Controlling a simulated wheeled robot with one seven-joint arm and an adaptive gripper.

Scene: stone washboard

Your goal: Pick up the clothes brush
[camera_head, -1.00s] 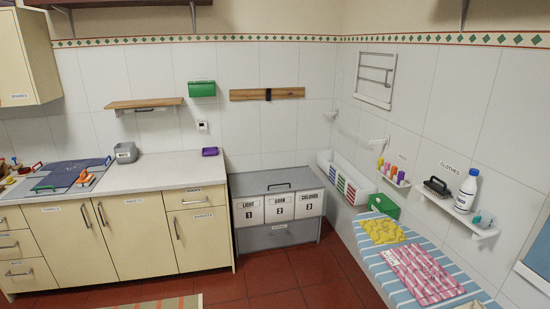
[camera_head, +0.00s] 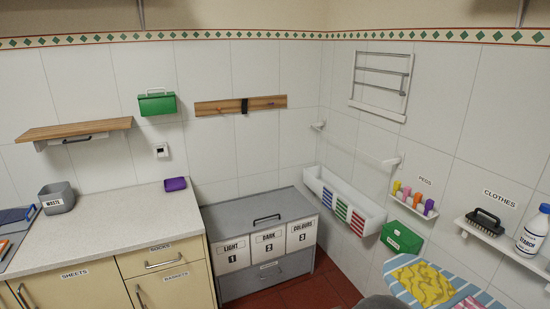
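The clothes brush (camera_head: 484,222), black with dark bristles, lies on a small white wall shelf (camera_head: 504,244) at the right, below a label reading CLOTHES. The brush appears unobstructed. My gripper is not in view. A grey rounded shape at the bottom edge may be part of my arm, but I cannot tell.
A peg shelf (camera_head: 409,207) is left of the brush shelf, with a green box (camera_head: 401,238) below. A blue-striped ironing surface (camera_head: 405,287) with yellow and pink cloths lies below. A laundry chest (camera_head: 262,287) and counter (camera_head: 110,229) stand left.

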